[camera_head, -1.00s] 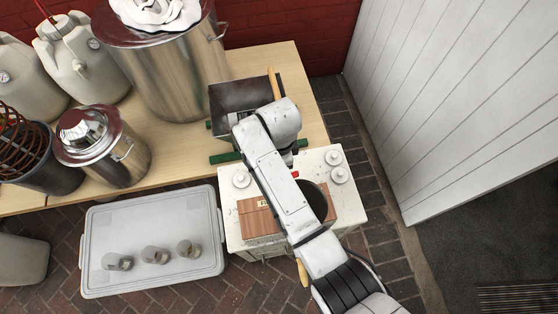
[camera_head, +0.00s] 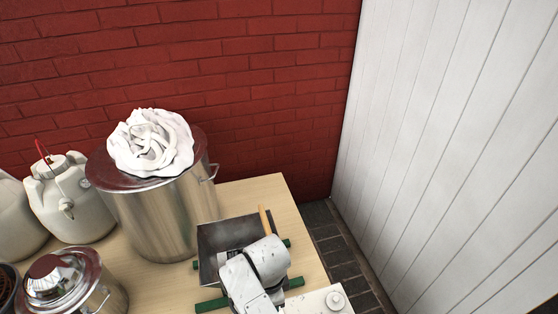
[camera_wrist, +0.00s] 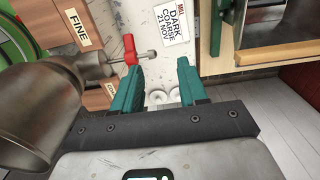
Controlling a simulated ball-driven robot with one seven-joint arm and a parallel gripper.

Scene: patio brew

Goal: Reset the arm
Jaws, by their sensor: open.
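My gripper (camera_wrist: 157,82) shows in the wrist view with its two teal fingers apart and nothing between them. A red-handled valve or lever (camera_wrist: 130,50) with a metal stem sits by the left fingertip; I cannot tell whether they touch. A rounded metal vessel (camera_wrist: 55,110) is close on the left. In the head view my arm (camera_head: 255,275) reaches up from the bottom edge, over the front of a grey metal tray (camera_head: 212,243) on the wooden table. My fingers are hidden there.
A large steel pot (camera_head: 165,225) with a white cloth (camera_head: 150,143) on its lid stands left of the tray. A smaller lidded pot (camera_head: 62,280) is front left. A white panelled wall (camera_head: 430,150) closes the right. The wrist view shows a handwritten label (camera_wrist: 168,22).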

